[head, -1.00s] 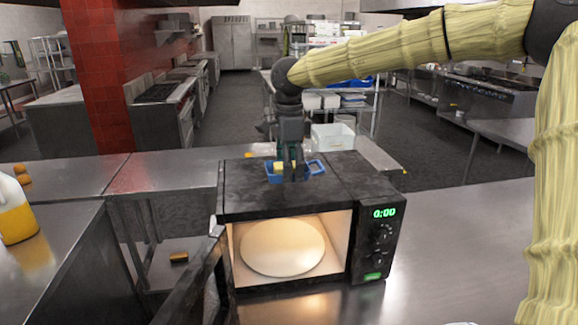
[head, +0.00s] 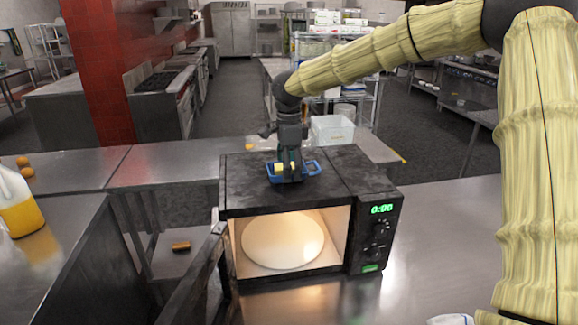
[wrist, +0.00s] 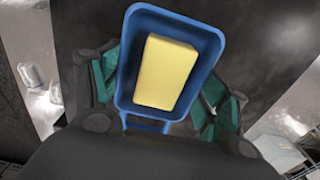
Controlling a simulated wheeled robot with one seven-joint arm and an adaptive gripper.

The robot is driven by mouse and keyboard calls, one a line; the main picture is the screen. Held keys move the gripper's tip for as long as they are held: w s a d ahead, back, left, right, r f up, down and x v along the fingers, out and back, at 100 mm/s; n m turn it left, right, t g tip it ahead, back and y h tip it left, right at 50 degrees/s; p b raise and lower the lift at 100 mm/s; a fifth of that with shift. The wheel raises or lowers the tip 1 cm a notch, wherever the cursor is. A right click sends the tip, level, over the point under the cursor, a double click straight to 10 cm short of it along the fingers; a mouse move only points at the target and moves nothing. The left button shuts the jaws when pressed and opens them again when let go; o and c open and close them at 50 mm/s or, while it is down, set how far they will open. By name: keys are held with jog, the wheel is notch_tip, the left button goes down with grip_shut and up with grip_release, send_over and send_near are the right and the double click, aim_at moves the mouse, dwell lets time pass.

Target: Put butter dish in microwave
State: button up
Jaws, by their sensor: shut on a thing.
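The butter dish is a blue tray (head: 308,168) with a yellow block of butter in it. My gripper (head: 288,172) is shut on the dish and holds it over the top of the microwave; whether the dish touches the top is unclear. In the wrist view the blue dish (wrist: 210,40) sits between the teal-padded fingers, with the butter (wrist: 166,73) lying inside. The black microwave (head: 325,195) stands on the steel counter. Its door (head: 195,275) is swung open to the left, and the lit cavity shows a round pale turntable (head: 283,240) with nothing on it.
A juice jug (head: 18,205) stands on the left counter, with orange fruits (head: 24,168) behind it. A white bin (head: 332,130) is behind the microwave. The steel counter (head: 440,235) right of the microwave is mostly clear. The open door juts forward on the left.

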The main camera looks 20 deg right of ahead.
jog(key=shift+f, duration=0.1)
jog(key=o, duration=1.2)
jog(key=shift+o, duration=0.2)
notch_tip(320, 180, up, 11)
jog(key=b, duration=0.2)
jog(key=shift+b, duration=0.3)
jog(key=shift+r, duration=0.55)
jog(key=shift+c, duration=0.3)
jog(key=shift+f, duration=0.1)
